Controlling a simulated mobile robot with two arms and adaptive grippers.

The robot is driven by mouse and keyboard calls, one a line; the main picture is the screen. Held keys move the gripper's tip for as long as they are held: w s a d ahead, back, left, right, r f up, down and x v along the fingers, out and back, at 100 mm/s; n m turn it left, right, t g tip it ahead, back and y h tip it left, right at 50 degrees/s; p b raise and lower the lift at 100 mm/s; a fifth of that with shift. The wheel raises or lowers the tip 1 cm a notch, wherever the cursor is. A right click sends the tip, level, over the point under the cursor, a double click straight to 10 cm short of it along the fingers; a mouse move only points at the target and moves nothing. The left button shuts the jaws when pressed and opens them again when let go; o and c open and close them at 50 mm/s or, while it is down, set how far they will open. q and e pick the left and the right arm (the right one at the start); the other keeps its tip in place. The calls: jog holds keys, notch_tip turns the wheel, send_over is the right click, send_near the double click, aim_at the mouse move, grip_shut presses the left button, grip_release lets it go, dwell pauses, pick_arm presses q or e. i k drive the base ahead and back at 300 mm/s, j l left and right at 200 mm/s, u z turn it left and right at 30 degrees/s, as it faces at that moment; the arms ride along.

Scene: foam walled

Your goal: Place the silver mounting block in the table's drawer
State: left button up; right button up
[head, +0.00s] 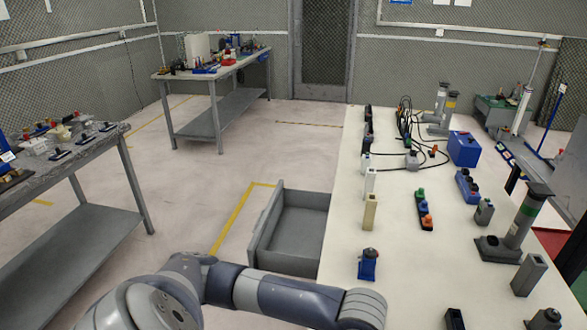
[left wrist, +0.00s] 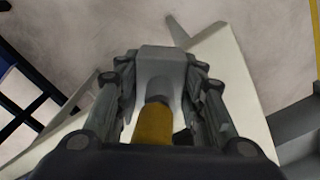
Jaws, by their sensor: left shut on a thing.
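The table (head: 390,285) has a white top and stands at the right in the head view. Its grey drawer (head: 298,222) is pulled out from the table's left side, and the visible part of its inside is empty. My left arm crosses the bottom of the head view, in front of the drawer; its fingers do not show there. In the left wrist view my left gripper (left wrist: 163,85) is shut on a grey block, the silver mounting block (left wrist: 165,53), at its fingertips. A yellow cylindrical part shows between the fingers; I cannot tell what it belongs to. My right gripper is not in view.
A blue-and-black item (head: 368,264) stands on the table near the drawer. Several small blocks line the table's left edge. A grey block (head: 528,273) and a grey stand (head: 510,235) are at the right. Open floor (head: 190,200) lies left of the drawer.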

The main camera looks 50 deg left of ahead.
aim_at(307, 251)
jog(key=k+j, duration=0.15)
jog(key=j, duration=0.25)
jog(key=k+j+z, duration=0.1)
jog(key=j, duration=0.3)
jog(key=k+j, duration=0.2)
jog(key=j, duration=0.2)
jog(key=k+j+z, duration=0.15)
jog(key=j, duration=0.25)
jog(key=i+j, duration=0.15)
jog(key=j, duration=0.25)
jog(key=i+j+z, duration=0.1)
jog(key=j, duration=0.3)
jog(key=i+j, duration=0.15)
jog(key=j, duration=0.3)
jog(key=i+j+z, duration=0.1)
jog(key=j, duration=0.3)
jog(key=i+j, duration=0.35)
